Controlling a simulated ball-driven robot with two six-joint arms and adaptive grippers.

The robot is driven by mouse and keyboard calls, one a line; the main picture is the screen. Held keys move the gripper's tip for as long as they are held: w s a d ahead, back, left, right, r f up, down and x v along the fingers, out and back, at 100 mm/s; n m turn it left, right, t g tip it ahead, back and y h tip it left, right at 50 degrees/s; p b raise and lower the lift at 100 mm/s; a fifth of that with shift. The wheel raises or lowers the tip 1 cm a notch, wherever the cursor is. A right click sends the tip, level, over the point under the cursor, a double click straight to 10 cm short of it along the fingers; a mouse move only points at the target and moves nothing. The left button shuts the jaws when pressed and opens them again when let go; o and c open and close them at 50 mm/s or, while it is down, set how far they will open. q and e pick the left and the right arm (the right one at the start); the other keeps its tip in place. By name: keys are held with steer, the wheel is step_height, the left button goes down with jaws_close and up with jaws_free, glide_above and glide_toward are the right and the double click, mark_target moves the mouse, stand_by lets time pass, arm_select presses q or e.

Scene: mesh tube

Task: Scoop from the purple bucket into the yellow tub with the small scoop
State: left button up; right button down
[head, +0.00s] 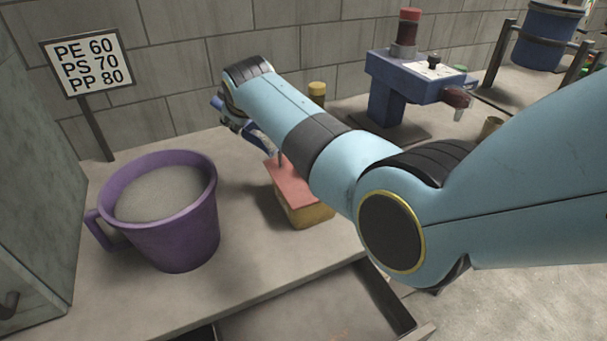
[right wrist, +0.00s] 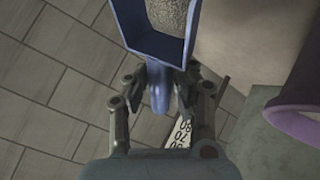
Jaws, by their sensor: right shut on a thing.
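The purple bucket (head: 205,225) stands upright at the left of the bench, filled with grey granules; part of its rim (right wrist: 305,110) shows in the right wrist view. A yellow box-shaped thing with a flat pink top (head: 300,208), perhaps the yellow tub, sits right of the bucket, partly behind my right arm. My right gripper (right wrist: 160,82) is shut on the handle of the blue scoop (right wrist: 152,42), with grey granules in the scoop's bowl. In the head view the gripper is mostly hidden behind my wrist, above and between bucket and box. My left gripper is out of view.
A sign (head: 88,62) stands behind the bucket. A blue machine (head: 400,95) and a yellow-capped item (head: 317,92) stand at the back. An open drawer (head: 310,315) lies below the front edge. Bare bench lies between bucket and box.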

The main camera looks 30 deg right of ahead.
mark_target(250, 126)
steer(key=shift+s+d+r, duration=0.2)
steer(key=shift+s, duration=0.1)
steer(key=shift+s+d+r+t+p, duration=0.25)
steer(key=shift+s+t+p, duration=0.15)
steer(key=shift+p, duration=0.1)
steer(key=shift+s+d+r+m+t+y, duration=0.3)
steer(key=shift+s+d+t, duration=0.1)
steer(key=shift+s, duration=0.15)
steer(key=shift+s+d+r, duration=0.1)
steer(key=shift+s+d, duration=0.2)
steer(key=shift+s, duration=0.1)
steer(key=shift+s+d+r+t, duration=0.2)
steer(key=shift+s+t, duration=0.1)
steer(key=shift+t, duration=0.1)
steer(key=shift+s+d, duration=0.1)
